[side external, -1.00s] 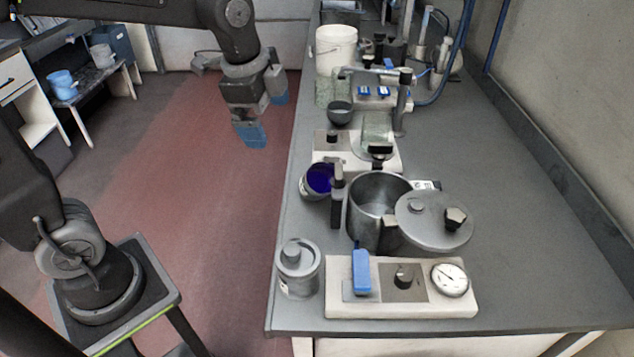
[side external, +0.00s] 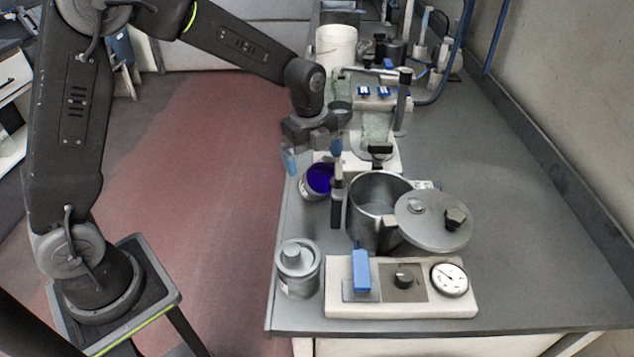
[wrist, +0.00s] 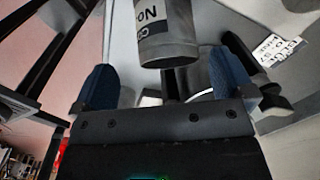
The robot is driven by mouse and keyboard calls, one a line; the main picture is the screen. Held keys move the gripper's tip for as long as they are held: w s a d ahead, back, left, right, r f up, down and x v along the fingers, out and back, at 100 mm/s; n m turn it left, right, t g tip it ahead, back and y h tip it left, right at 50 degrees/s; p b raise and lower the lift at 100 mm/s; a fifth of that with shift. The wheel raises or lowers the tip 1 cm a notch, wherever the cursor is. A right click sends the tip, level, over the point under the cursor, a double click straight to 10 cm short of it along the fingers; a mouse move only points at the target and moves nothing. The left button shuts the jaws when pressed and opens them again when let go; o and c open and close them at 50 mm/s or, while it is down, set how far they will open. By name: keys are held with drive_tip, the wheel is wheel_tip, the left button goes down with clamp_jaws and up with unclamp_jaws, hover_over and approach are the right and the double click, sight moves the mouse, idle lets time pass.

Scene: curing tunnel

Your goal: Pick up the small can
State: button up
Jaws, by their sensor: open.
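A small grey can with a deep blue inside (side external: 318,181) is near the left edge of the bench, left of the open pot. My gripper (side external: 313,156) is open and empty just behind and above it, its blue fingertips apart. In the wrist view, a can with a white label and dark lettering (wrist: 165,28) appears ahead, between the two blue fingers of my gripper (wrist: 164,76). It appears to be the same can. I see no finger contact with it. A second grey can with a knobbed lid (side external: 298,268) stands at the bench's front left corner.
The steel pot (side external: 375,232) with its tilted lid (side external: 434,220) stands close right of the small can. A dark upright handle (side external: 337,205) is between them. A control box with a dial (side external: 402,288) is in front. The bench's right side (side external: 520,240) is clear.

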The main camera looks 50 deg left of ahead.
sight(317, 174)
drive_tip(key=shift+w+d+f, duration=0.1)
drive_tip(key=shift+w+f, duration=0.1)
drive_tip(key=shift+f, duration=0.75)
drive_tip(key=shift+w+a+f, duration=0.1)
drive_tip(key=shift+w+f, duration=0.05)
drive_tip(key=shift+f, duration=0.8)
drive_tip(key=shift+w+d+f, duration=0.1)
drive_tip(key=shift+w+f, duration=0.1)
drive_tip(key=shift+f, duration=0.75)
drive_tip(key=shift+c, duration=0.5)
drive_tip(key=c, duration=1)
drive_tip(key=shift+r, duration=0.15)
